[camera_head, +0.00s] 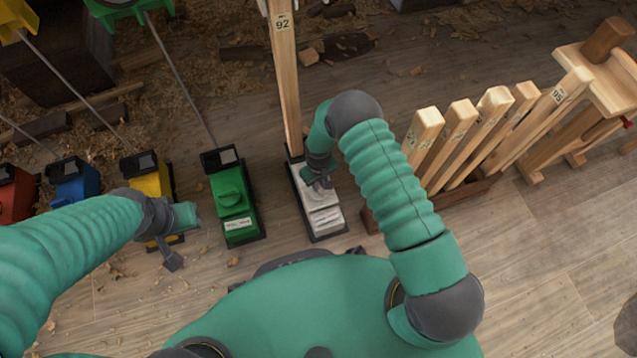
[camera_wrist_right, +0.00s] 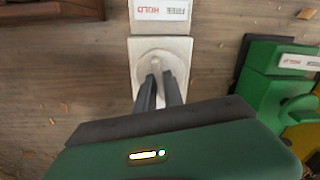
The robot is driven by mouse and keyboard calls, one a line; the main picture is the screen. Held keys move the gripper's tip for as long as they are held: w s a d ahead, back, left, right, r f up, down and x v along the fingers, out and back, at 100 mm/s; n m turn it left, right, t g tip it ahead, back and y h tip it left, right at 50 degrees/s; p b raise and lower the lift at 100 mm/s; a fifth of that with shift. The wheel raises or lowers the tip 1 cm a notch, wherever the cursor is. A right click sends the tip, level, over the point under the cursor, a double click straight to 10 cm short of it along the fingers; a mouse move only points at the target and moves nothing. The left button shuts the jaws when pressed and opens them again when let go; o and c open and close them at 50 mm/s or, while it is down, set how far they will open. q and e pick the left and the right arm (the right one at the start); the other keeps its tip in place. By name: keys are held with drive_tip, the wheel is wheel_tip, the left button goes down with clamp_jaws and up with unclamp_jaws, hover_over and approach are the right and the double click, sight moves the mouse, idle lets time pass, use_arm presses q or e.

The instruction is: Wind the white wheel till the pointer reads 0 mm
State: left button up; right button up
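The white box (camera_head: 326,217) stands on the floor at the foot of a wooden post marked 92 (camera_head: 284,60). In the right wrist view the round white wheel (camera_wrist_right: 149,61) sits on the box's top, with a raised grip bar across it. My right gripper (camera_wrist_right: 159,76) is over the wheel, its two dark fingers close together on either side of the bar. In the head view my right gripper (camera_head: 319,182) partly hides the wheel. My left gripper (camera_head: 172,255) hangs near the yellow box; its fingers are unclear. No readable pointer or scale shows.
A green box (camera_head: 232,200) with its own wheel stands left of the white one, then yellow (camera_head: 148,175), blue (camera_head: 72,182) and red (camera_head: 15,193) boxes. A rack of wooden slats (camera_head: 460,190) stands at right. Shavings litter the floor.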

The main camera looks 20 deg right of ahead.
drive_tip(key=o, duration=0.4)
drive_tip(key=shift+c, duration=0.2)
wheel_tip(320, 180, up, 17)
drive_tip(key=p, duration=0.8)
drive_tip(key=shift+f, duration=0.15)
wheel_tip(320, 180, up, 13)
drive_tip(key=s+d+m+t, duration=0.1)
drive_tip(key=s+d, duration=0.1)
drive_tip(key=s, duration=0.1)
drive_tip(key=s+d+r+m+t, duration=0.2)
drive_tip(key=s+d+r, duration=0.1)
drive_tip(key=s+r, duration=0.8)
wheel_tip(320, 180, up, 32)
drive_tip(key=p, duration=3.3)
drive_tip(key=shift+s+r, duration=0.25)
drive_tip(key=shift+s, duration=0.2)
